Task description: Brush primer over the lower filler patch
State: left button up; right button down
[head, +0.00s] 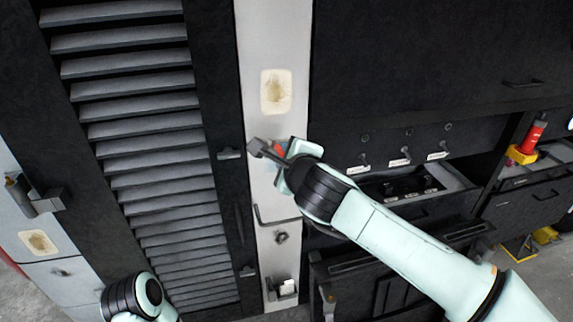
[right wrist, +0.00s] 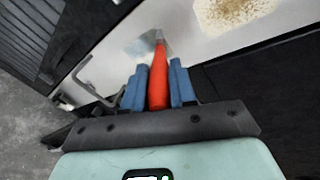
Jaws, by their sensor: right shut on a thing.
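My right gripper (head: 279,152) is in front of the pale upright panel (head: 262,50). It is shut on a red-handled tool (right wrist: 158,78), held between blue finger pads in the right wrist view. The tool's grey end points at the panel; I cannot tell if it touches. A cream filler patch with brown specks (head: 276,92) lies on the panel above the gripper; it also shows at the top of the right wrist view (right wrist: 232,10). A bluish-grey area (right wrist: 140,46) shows beside the tool's tip. Another cream patch (head: 38,242) is on the far-left panel. My left gripper is out of view.
A louvred dark grille (head: 135,120) stands left of the panel. A bent handle (head: 275,217) and a small bracket (head: 283,288) stick out below the gripper. Labelled hooks (head: 398,160) and a dark tray (head: 400,187) are right.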

jog(key=shift+r, duration=0.3)
jog(key=shift+s+d+f, duration=0.1)
jog(key=shift+s+d, duration=0.1)
jog(key=shift+s, duration=0.3)
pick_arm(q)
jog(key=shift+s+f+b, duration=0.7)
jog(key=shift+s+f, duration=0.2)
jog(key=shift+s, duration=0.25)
pick_arm(e)
jog(key=shift+s+d, duration=0.25)
jog(key=shift+s, duration=0.55)
jog(key=shift+s+d, duration=0.2)
jog(key=shift+s, duration=0.55)
jog(key=shift+s+d, duration=0.25)
jog(key=shift+s, duration=0.55)
